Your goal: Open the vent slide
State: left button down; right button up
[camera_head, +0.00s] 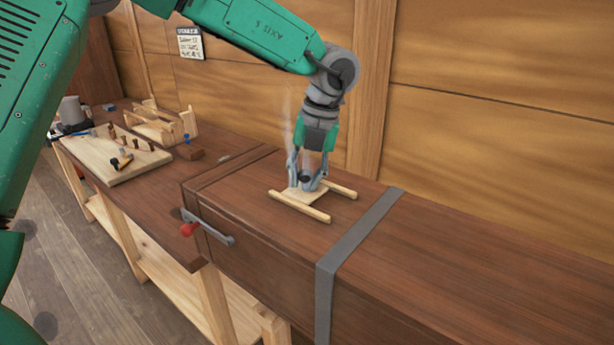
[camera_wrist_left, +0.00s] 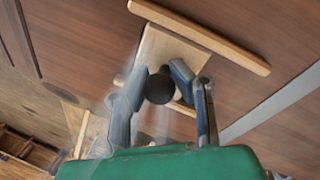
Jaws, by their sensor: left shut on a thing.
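The vent slide (camera_head: 296,195) is a pale wooden plate between two pale wooden rails (camera_head: 300,206) on top of a dark brown wooden chest. It has a round black knob (camera_head: 305,177). My left gripper (camera_head: 306,184) points down over the plate with its fingers on either side of the knob, shut on it. In the left wrist view the knob (camera_wrist_left: 159,87) sits between the two fingers, with the pale plate (camera_wrist_left: 172,50) beyond it. Faint whitish vapour (camera_head: 288,128) rises beside the gripper. The opening under the plate is hidden. My right gripper is not in view.
A grey metal strap (camera_head: 352,243) crosses the chest to the right. A crank with a red knob (camera_head: 189,229) sticks out at its front left. A workbench with a pale board (camera_head: 120,155) and a wooden rack (camera_head: 160,125) stands at left. A wooden wall rises behind.

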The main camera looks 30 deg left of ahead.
aim_at(320, 203)
pick_arm(q)
jog(key=shift+a, duration=0.4)
jog(key=shift+s+d+p, duration=0.2)
jog(key=shift+d+p, duration=0.9)
jog(key=shift+d, duration=0.05)
jog(key=d, duration=0.3)
jog(key=shift+d, duration=0.4)
jog(key=c, duration=1.5)
grip_release()
jog(key=shift+s+a, duration=0.1)
jog(key=shift+a, duration=0.1)
jog(key=shift+c, duration=0.2)
jog(key=shift+a, duration=0.15)
jog(key=shift+r, duration=0.15)
jog(key=v, duration=1.1)
jog(key=shift+r, duration=0.3)
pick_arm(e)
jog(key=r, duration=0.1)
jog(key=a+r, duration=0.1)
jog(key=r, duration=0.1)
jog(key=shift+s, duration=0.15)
